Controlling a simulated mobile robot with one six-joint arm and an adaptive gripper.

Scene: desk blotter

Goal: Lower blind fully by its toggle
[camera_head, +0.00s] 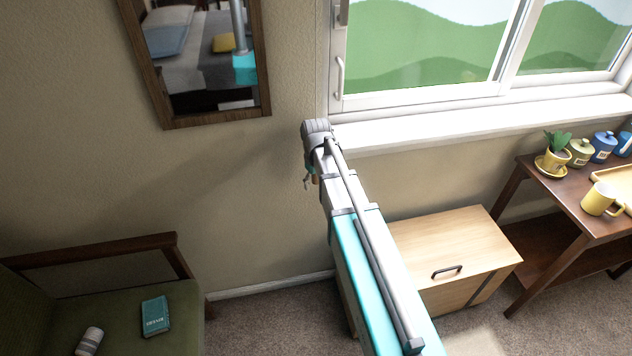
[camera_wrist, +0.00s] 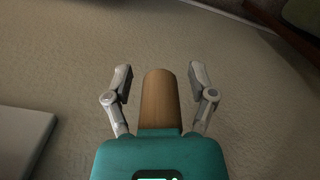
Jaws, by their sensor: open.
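A brown wooden cylinder with a rounded end, which looks like the blind's toggle (camera_wrist: 159,112), stands between the fingers of my gripper (camera_wrist: 160,74) in the wrist view. A gap shows on each side of it, so the fingers are apart and do not touch it. In the head view my gripper (camera_head: 307,182) is mostly hidden behind my wrist, close to the wall left of the window (camera_head: 425,45). The blind itself and its cord cannot be made out in either view.
A white sill (camera_head: 430,120) juts out below the window. A wooden cabinet (camera_head: 460,250) stands under it, and a table with a yellow mug (camera_head: 600,199) and pots is at right. A framed mirror (camera_head: 165,115) hangs left. A green chair (camera_head: 110,320) is at lower left.

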